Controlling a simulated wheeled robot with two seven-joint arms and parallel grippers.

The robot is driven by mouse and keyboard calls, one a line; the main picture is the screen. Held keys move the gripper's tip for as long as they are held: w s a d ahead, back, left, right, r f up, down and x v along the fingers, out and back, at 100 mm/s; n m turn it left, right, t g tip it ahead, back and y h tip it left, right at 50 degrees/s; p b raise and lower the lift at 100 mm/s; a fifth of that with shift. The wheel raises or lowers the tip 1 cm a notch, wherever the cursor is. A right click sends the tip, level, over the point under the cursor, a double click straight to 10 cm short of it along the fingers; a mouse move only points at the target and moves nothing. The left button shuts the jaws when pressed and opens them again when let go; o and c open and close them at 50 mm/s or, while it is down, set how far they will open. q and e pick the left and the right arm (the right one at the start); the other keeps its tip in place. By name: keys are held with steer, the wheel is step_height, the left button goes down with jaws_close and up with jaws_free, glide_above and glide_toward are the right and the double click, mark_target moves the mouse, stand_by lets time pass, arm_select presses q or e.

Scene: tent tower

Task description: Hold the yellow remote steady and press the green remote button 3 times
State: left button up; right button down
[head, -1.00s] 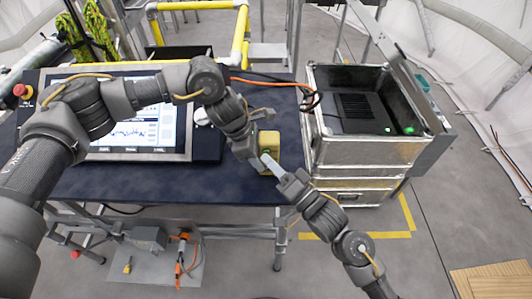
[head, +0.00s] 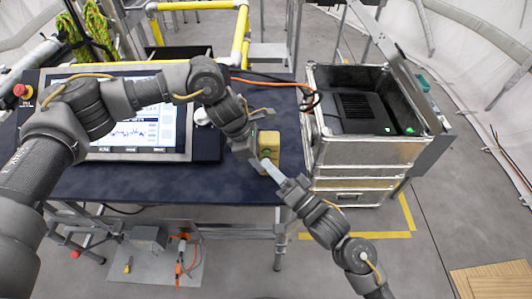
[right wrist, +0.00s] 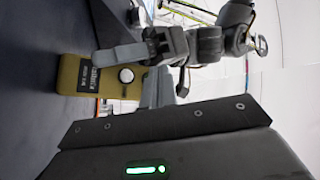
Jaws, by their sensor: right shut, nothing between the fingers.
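The yellow remote (head: 269,142) is over the right end of the dark blue table in the head view. In the right wrist view it (right wrist: 68,75) shows a dark label and a pale round button (right wrist: 126,75); I cannot make out green on that button. My left gripper (head: 254,148) is at the remote's left side; one grey finger (right wrist: 118,55) lies along its edge in the wrist view. Its grip is too hidden to judge. My right gripper (head: 266,164) is shut and empty, its tips close to the remote's lower front; I cannot tell whether they touch.
A screen (head: 140,125) stands on the table (head: 150,185) at left. An open metal case (head: 370,155) with a black device (head: 362,112) stands right of the remote. An orange cable (head: 265,82) runs behind it.

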steer(key=shift+s, duration=0.1)
steer(key=s, duration=0.4)
steer(key=shift+s, duration=0.4)
stand_by(0.5)
arm_select(q)
steer(key=o, duration=1.3)
